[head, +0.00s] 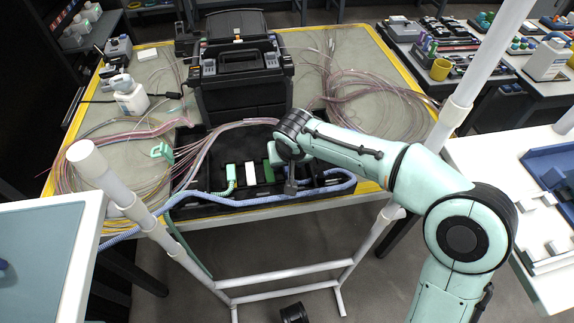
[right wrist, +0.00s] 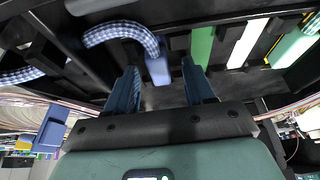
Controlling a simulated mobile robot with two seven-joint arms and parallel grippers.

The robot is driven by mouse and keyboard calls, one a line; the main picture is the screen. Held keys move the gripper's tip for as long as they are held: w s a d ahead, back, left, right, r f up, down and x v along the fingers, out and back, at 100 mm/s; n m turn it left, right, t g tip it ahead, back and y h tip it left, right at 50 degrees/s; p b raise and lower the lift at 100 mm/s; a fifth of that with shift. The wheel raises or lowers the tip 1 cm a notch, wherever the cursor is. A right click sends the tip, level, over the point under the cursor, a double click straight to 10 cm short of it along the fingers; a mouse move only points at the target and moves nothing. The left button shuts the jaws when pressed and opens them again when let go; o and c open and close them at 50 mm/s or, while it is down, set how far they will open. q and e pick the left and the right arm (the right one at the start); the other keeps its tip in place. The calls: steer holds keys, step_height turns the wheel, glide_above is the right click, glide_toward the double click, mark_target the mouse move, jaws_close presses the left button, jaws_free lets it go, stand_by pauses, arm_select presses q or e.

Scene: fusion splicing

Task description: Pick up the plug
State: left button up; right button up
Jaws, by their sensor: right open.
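The blue plug (right wrist: 158,69) sits at the end of a blue-and-white braided hose (right wrist: 118,33) in the right wrist view. My right gripper (right wrist: 160,88) is open, its two dark blue fingers either side of the plug's line, with the plug just beyond or between the tips; contact cannot be told. In the head view my right gripper (head: 291,186) points down over the black tray (head: 240,203), and the arm hides part of the tray. The blue hose (head: 232,197) runs along the tray's front. My left gripper is not in view.
A green module (right wrist: 202,46) and a white module (right wrist: 247,43) stand beside the plug. A black splicer case (head: 241,80) stands behind the tray. Loose fibres (head: 365,85) cover the table's right side. A white tube frame (head: 285,273) stands in front.

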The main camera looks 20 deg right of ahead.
jaws_close()
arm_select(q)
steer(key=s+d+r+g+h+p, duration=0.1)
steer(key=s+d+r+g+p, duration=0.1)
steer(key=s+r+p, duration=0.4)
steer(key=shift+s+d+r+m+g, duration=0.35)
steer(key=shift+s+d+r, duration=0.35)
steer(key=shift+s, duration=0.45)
arm_select(e)
step_height(320, 180, up, 20)
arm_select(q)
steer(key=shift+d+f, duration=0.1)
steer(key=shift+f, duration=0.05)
